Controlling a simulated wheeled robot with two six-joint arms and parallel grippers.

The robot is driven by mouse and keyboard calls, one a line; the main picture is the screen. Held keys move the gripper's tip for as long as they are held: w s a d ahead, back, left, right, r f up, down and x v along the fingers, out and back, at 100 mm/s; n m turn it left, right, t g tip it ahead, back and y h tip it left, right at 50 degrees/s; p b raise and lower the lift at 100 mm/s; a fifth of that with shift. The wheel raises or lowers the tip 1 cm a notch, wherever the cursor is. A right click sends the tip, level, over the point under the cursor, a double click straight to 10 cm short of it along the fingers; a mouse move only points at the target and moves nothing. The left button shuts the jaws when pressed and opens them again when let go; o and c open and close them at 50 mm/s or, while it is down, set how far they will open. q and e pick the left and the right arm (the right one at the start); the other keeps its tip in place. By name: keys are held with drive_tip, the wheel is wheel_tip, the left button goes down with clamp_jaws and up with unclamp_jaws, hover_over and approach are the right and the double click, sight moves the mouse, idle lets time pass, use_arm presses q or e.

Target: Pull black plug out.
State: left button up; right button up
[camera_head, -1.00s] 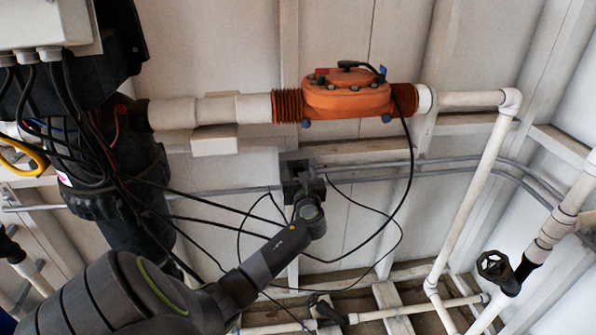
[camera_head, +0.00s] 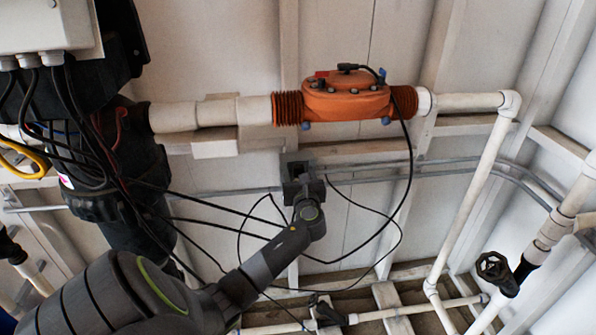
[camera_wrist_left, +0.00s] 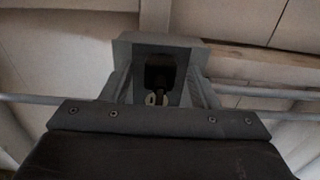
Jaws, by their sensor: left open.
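A grey box (camera_head: 297,160) is fixed low on the wall below the orange housing. My left gripper (camera_head: 304,186) is right in front of it and hides most of its face. In the left wrist view the box (camera_wrist_left: 155,42) fills the upper middle, and a dark block that looks like the black plug (camera_wrist_left: 160,73) sits in its recess. A small pale, brass-like part shows just below it. My left gripper is open around this area; I cannot tell whether it touches the plug. My right gripper is not in view.
An orange flanged housing (camera_head: 347,100) with a black cable connector (camera_head: 356,67) sits on a white pipe (camera_head: 468,100) above. Loose black cables hang beside my left arm. Grey conduits run along the wall. A black handwheel (camera_head: 493,267) is at lower right.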

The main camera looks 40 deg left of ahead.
use_arm(q)
drive_tip(key=shift+p, duration=0.3)
idle(0.4)
drive_tip(key=c, duration=1.2)
drive_tip(key=shift+p+v, duration=0.8)
drive_tip(key=shift+v, duration=0.65)
drive_tip(key=shift+p+v, duration=0.65)
drive_tip(key=shift+v, duration=0.9)
